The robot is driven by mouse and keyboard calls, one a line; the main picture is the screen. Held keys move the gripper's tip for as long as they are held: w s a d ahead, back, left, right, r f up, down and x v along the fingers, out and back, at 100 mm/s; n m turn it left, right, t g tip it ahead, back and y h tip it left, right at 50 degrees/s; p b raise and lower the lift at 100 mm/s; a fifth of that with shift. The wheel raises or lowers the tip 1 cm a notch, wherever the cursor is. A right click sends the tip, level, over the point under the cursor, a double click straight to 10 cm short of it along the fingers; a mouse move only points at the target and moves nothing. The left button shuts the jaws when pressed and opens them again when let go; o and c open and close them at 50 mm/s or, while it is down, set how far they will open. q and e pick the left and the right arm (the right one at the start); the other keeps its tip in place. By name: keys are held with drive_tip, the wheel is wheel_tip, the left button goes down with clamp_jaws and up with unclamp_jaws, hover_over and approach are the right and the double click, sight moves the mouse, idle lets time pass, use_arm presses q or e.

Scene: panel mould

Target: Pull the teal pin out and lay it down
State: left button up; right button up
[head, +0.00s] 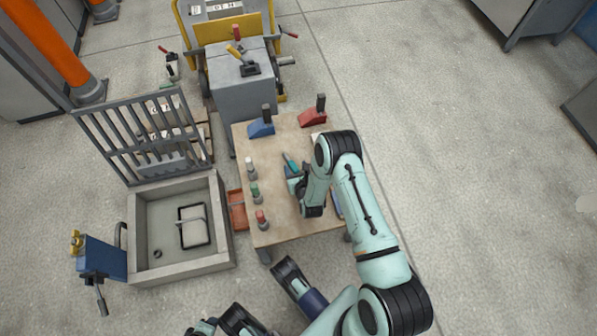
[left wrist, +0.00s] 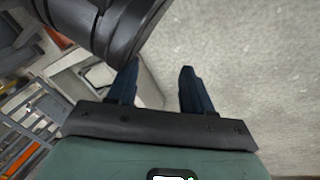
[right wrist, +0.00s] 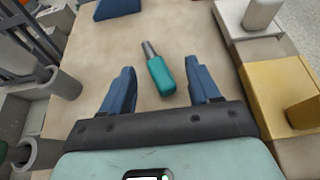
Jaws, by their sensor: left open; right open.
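The teal pin (head: 290,163) has a thick teal handle and a grey metal shank. It appears to lie flat on the wooden table (head: 285,227), out of any hole. In the right wrist view the pin (right wrist: 160,75) shows between the fingers, closer to the right finger, with its shank pointing away. My right gripper (right wrist: 155,90) is open and empty above the table, just behind the handle; no contact shows. In the head view its fingers are partly hidden by my arm. My left gripper (left wrist: 157,82) is open and empty, away from the table, over the floor.
White, green and red pegs (head: 250,168) line the table's left edge. Blue (head: 262,128) and red (head: 315,117) wedge blocks stand at the far end. A yellow block (right wrist: 285,90) is close on the right. A grey mould box (head: 182,267) with raised grate stands left.

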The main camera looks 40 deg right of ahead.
drive_tip(key=p+v, duration=0.2)
drive_tip(key=v, duration=0.4)
drive_tip(key=shift+s+r, duration=0.2)
use_arm(q)
wheel_tip(320, 180, up, 5)
drive_tip(key=s+d+p, duration=0.1)
drive_tip(key=d, duration=0.1)
drive_tip(key=shift+s+d+r+m+h+p, duration=0.2)
drive_tip(key=shift+d+m+h+p, duration=0.1)
drive_tip(key=shift+p, duration=0.1)
use_arm(e)
drive_tip(key=v, duration=0.6)
drive_tip(key=shift+s+a, duration=0.25)
drive_tip(key=shift+s, duration=0.05)
